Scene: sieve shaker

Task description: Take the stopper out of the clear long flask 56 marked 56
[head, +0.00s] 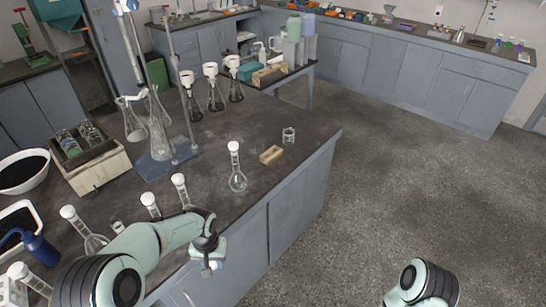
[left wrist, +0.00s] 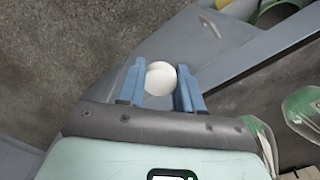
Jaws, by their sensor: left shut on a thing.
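My left gripper (head: 209,264) hangs just off the bench's front edge, pointing down. In the left wrist view its blue fingers (left wrist: 160,88) are shut on a round white stopper (left wrist: 160,78). No flask shows under the stopper; cabinet fronts and floor lie behind it. Long-necked clear flasks with white stoppers stand on the bench, one (head: 237,180) apart to the right and others (head: 180,187) (head: 150,204) (head: 72,218) nearer my arm. A small open glass rim (head: 118,227) shows beside my left arm, its body hidden. No number 56 is readable. My right gripper is out of view.
A wooden block (head: 271,155) and a small glass beaker (head: 289,135) stand near the bench's right edge. A stand with a blue base (head: 168,160), a box of bottles (head: 98,172) and a white bowl (head: 22,175) stand farther left. The floor at right is clear.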

